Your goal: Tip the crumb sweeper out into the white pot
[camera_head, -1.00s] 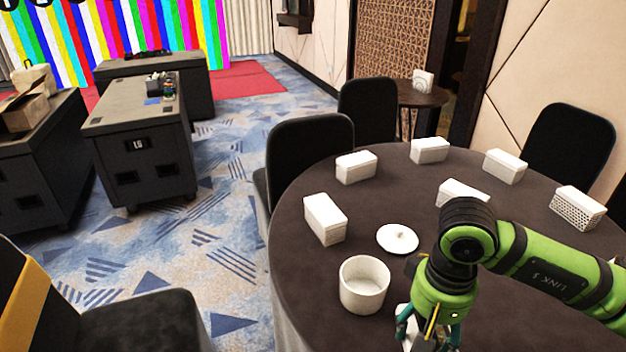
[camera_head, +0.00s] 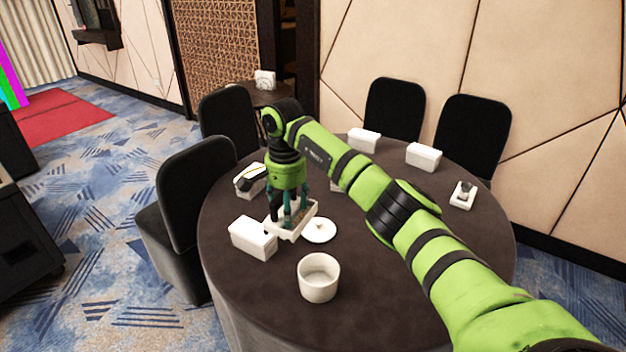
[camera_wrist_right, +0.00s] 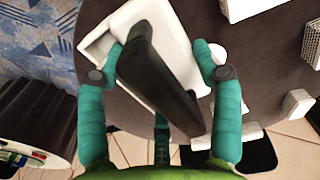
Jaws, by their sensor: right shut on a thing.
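The white pot (camera_head: 318,282) stands open and upright on the round table; the part of its inside that shows looks empty. A white lid (camera_head: 320,231) lies behind it. My right gripper (camera_head: 289,214) points down, beyond the pot and a little to its left. It is shut on the crumb sweeper (camera_head: 296,228), a shallow white pan, held above the table. In the wrist view, the teal fingers flank the sweeper's dark handle (camera_wrist_right: 158,75), with its white pan (camera_wrist_right: 175,45) behind. I cannot tell what the pan holds. My left gripper is not in view.
A white box (camera_head: 253,238) stands close to the left of the sweeper. More white boxes (camera_head: 423,157) line the far side of the round table (camera_head: 400,300). A small white item with a dark top (camera_head: 463,194) is at right. Black chairs (camera_head: 474,135) surround the table.

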